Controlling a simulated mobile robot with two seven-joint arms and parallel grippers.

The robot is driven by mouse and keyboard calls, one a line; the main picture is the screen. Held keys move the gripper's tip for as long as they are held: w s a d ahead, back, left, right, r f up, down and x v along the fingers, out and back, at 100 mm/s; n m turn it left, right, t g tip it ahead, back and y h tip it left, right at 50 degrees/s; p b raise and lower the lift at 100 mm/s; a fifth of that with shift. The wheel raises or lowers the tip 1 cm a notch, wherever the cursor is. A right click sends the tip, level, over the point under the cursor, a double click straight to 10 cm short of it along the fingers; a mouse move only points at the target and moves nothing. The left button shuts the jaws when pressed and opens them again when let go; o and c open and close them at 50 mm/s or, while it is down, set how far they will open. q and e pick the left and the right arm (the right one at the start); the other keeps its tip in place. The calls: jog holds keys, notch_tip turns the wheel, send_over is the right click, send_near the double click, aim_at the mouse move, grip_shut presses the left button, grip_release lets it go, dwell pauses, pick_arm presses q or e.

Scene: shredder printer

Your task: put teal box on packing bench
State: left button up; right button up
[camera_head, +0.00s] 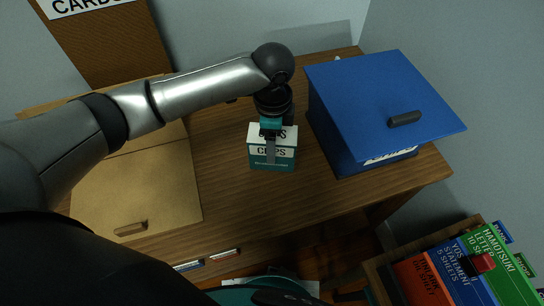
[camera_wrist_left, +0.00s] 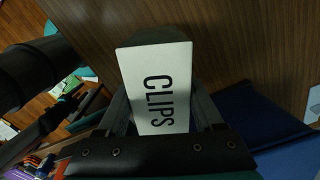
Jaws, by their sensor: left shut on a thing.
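The teal box (camera_head: 260,162) has a white top and a white band marked CLIPS. It appears upright over the wooden bench top (camera_head: 225,130), between a cardboard-coloured box and a blue box. My left gripper (camera_head: 271,146) is above it, pointing down, with its fingers shut on the box. In the left wrist view the white CLIPS face of the box (camera_wrist_left: 158,90) sits between the two fingers. I cannot tell whether its bottom touches the wood. My right gripper is not in view.
A large blue box (camera_head: 375,100) with a dark handle stands close on the right. A flat cardboard-coloured box (camera_head: 140,190) lies on the left. Coloured labelled binders (camera_head: 470,270) stand in a wooden holder at the lower right. Bare wood lies in front of the teal box.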

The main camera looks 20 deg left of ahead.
pick_arm(q)
jog(key=shift+f, duration=0.75)
notch_tip(320, 180, down, 4)
jog(key=shift+f+b, duration=0.1)
jog(key=shift+b, duration=0.7)
jog(key=o, duration=1.5)
jog(key=shift+f, duration=0.1)
notch_tip(320, 180, up, 12)
jog(key=p, duration=0.3)
jog(key=shift+r+p, duration=0.2)
jog(key=shift+p, duration=0.15)
